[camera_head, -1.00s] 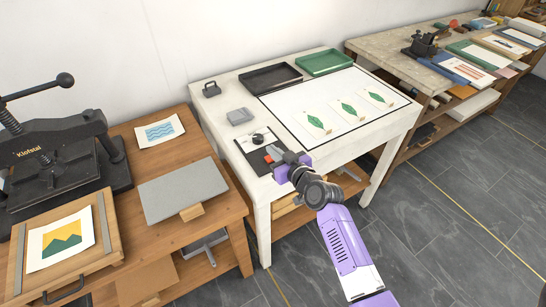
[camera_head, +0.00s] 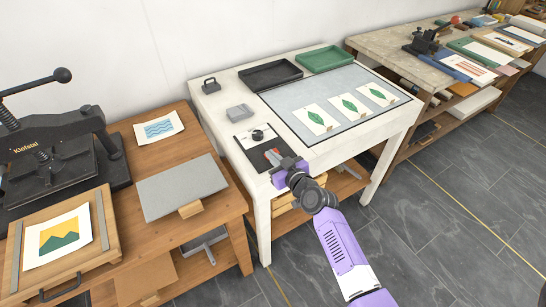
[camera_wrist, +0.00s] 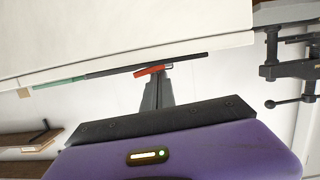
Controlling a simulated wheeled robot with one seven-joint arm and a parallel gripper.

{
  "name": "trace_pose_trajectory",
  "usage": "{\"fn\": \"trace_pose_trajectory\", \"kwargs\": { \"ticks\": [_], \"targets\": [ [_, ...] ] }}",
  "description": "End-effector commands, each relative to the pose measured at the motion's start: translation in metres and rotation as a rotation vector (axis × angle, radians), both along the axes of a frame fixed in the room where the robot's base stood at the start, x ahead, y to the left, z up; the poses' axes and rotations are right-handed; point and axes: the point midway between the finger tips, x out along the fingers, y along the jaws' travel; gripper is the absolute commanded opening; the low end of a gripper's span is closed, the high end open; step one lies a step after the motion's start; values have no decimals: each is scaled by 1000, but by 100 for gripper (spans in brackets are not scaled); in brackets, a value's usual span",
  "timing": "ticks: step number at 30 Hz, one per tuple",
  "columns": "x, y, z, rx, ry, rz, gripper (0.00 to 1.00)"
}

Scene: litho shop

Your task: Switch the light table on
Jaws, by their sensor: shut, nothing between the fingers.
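The light table (camera_head: 230,172) is a white table in the middle of the head view. Its large panel (camera_head: 290,95) looks flat grey-blue, duller than the white frame, and several cards with green leaves lie on it. A black control plate (camera_head: 243,142) with a round black knob (camera_head: 258,135) sits at the table's front left. My gripper (camera_head: 277,160) is shut and empty over this plate's near right part. A small red piece (camera_wrist: 150,71) shows at its fingertips in the wrist view; I cannot tell whether they touch it.
A black tray (camera_head: 270,75) and a green tray (camera_head: 326,58) stand at the table's back. A grey block (camera_head: 238,112) lies near the plate. A wooden bench with a press (camera_head: 60,160) is on the left, and another bench is at right.

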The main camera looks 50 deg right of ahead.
Motion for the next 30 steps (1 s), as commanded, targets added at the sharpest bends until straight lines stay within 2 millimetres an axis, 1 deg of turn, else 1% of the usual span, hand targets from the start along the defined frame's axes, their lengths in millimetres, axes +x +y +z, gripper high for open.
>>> {"fn": "trace_pose_trajectory", "kwargs": {
  "ticks": [5, 8, 18, 21, 25, 30],
  "targets": [
    [-2, 1, -2, 3, 4, 0, 0],
    [-8, 3, -1, 3, 4, 0, 0],
    [-54, 16, 11, 2, 3, 0, 0],
    [-64, 19, 14, 1, 2, 0, 0],
    [-71, 22, 17, 1, 2, 1, 0],
    [-73, 22, 19, 1, 1, 1, 0]
  ]
}}
